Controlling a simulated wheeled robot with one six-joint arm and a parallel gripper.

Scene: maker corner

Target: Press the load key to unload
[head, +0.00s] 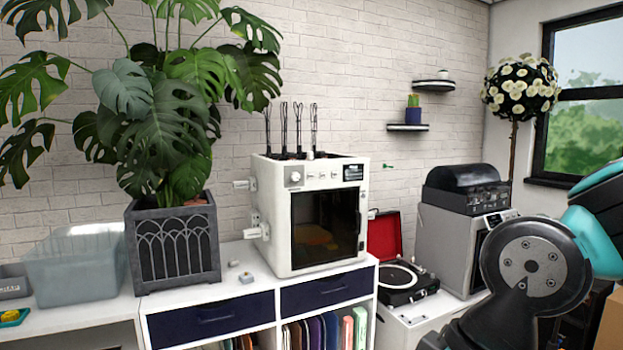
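A white box-shaped machine, which looks like a 3D printer (277,232), stands on the white cabinet in the middle of the head view. Its upper front strip has a round knob (295,177), a row of small keys (321,175) and a dark display (353,172). The key labels are too small to read, so I cannot tell which is the load key. Its dark glass door (327,227) looks shut, with an orange-brown shape dimly visible behind it. My arm is at the lower right, well apart from the machine. My gripper is not in view.
The white cabinet (255,293) has two dark blue drawers. A potted monstera (172,243) and a translucent bin (75,265) stand left. Small light-coloured items (245,278) lie before the machine. Right are an open record player (403,280) and a grey machine (440,245).

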